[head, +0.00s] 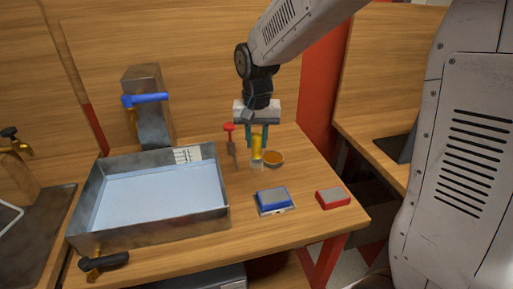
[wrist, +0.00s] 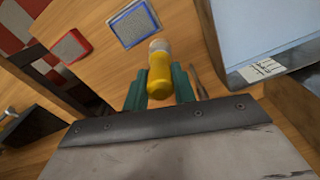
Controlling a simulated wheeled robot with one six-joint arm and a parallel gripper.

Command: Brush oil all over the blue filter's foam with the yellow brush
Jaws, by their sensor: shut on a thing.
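My gripper (head: 258,135) is shut on the yellow brush (head: 257,148) and holds it upright over the table. In the wrist view the yellow handle (wrist: 159,78) sits between my green fingers (wrist: 160,88), with the pale bristle end (wrist: 159,45) pointing away. The blue filter (head: 273,200), a blue frame with grey foam, lies on the table in front and slightly right of the brush. It also shows in the wrist view (wrist: 134,23). A small bowl of amber oil (head: 273,157) stands just right of the brush. I cannot tell whether the bristles touch anything.
A red-framed filter (head: 332,197) lies right of the blue one, near the table's right edge. A large metal basin (head: 215,221) takes up the left of the table. A red-handled tool (head: 229,130) stands left of the brush. A blue-handled tap unit (head: 148,100) stands behind the basin.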

